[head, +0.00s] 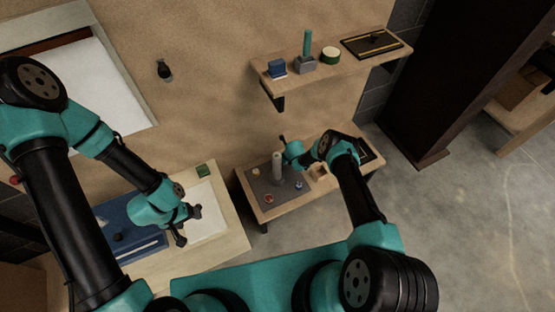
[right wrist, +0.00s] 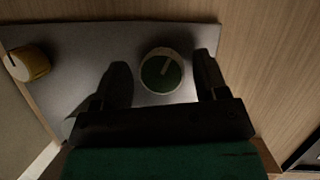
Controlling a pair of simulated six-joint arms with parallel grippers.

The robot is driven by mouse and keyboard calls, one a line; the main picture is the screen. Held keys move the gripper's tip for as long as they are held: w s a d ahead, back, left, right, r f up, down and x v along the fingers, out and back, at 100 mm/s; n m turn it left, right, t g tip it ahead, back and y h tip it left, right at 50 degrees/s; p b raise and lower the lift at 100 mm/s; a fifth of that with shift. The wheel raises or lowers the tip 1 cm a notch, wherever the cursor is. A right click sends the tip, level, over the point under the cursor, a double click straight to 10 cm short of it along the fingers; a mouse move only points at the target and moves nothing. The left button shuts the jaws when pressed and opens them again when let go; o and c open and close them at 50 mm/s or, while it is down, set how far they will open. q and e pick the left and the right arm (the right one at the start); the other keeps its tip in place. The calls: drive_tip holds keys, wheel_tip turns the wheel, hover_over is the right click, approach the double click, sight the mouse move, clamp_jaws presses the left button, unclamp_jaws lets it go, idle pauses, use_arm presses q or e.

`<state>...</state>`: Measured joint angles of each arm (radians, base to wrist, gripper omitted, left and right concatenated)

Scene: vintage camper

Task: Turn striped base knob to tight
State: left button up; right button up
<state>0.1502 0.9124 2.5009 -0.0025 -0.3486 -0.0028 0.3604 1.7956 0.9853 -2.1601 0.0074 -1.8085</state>
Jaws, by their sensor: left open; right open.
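In the right wrist view, a round knob (right wrist: 162,71) with a dark green face, a pale rim and a pale pointer line sits over the grey panel (right wrist: 80,45). The pointer leans toward upper right. My right gripper (right wrist: 160,80) is open, with one finger on each side of this knob; I cannot tell if they touch it. No stripes are clear on it. In the head view the grey panel (head: 262,186) lies on the low shelf, and a pale upright cylinder (head: 277,166) stands on it. My left gripper (head: 188,226) is open and empty over the left counter.
A yellow knob (right wrist: 30,64) is at the panel's left in the right wrist view. A red knob (head: 269,198) and a blue one (head: 298,184) sit on the panel. An upper shelf (head: 350,69) holds several items. Left counter holds a blue board (head: 110,215).

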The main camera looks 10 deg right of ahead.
drive_tip(key=shift+c, duration=0.2)
drive_tip(key=c, duration=0.9)
drive_tip(key=shift+o, duration=0.2)
drive_tip(key=shift+m+h, duration=0.4)
drive_tip(key=shift+m, duration=0.5)
drive_tip(key=shift+a+m, duration=0.1)
drive_tip(key=shift+m, duration=0.6)
drive_tip(key=shift+m+t+h, duration=0.3)
drive_tip(key=shift+m+h, duration=0.5)
drive_tip(key=shift+m, duration=0.7)
drive_tip(key=o, duration=0.9)
